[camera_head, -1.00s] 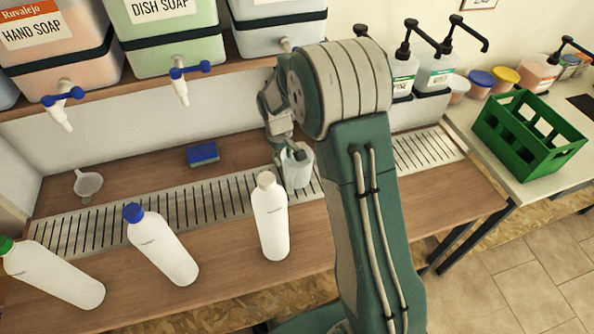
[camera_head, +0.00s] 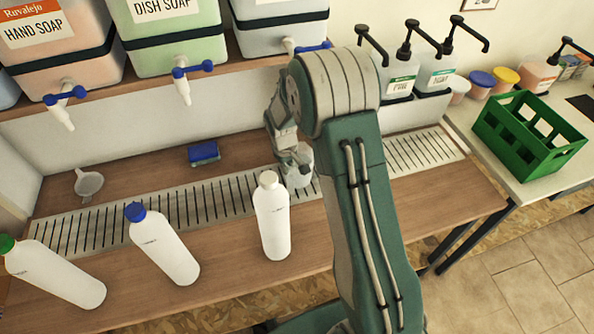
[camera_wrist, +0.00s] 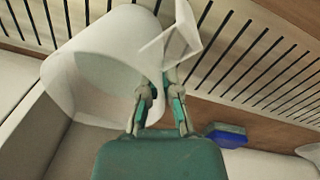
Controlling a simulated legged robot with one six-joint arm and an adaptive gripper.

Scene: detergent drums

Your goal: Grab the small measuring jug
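The small measuring jug is a translucent whitish cup with a handle. In the head view the jug (camera_head: 301,172) stands on the slotted drain strip behind the middle white bottle, partly covered by my gripper (camera_head: 294,152). In the wrist view the jug (camera_wrist: 105,60) fills the upper left, its handle (camera_wrist: 181,42) towards the upper middle. My gripper (camera_wrist: 161,92) has its two fingers apart, with a gap between them, close by the jug wall and just below the handle. Whether a finger touches the jug I cannot tell.
A white-capped bottle (camera_head: 272,220) stands just in front of the jug. A blue-capped bottle (camera_head: 165,250) and green-capped bottle (camera_head: 58,276) stand left. A blue sponge (camera_head: 204,153) and funnel (camera_head: 88,184) lie behind the strip. Taps (camera_head: 182,85) hang above. A green crate (camera_head: 528,135) stands right.

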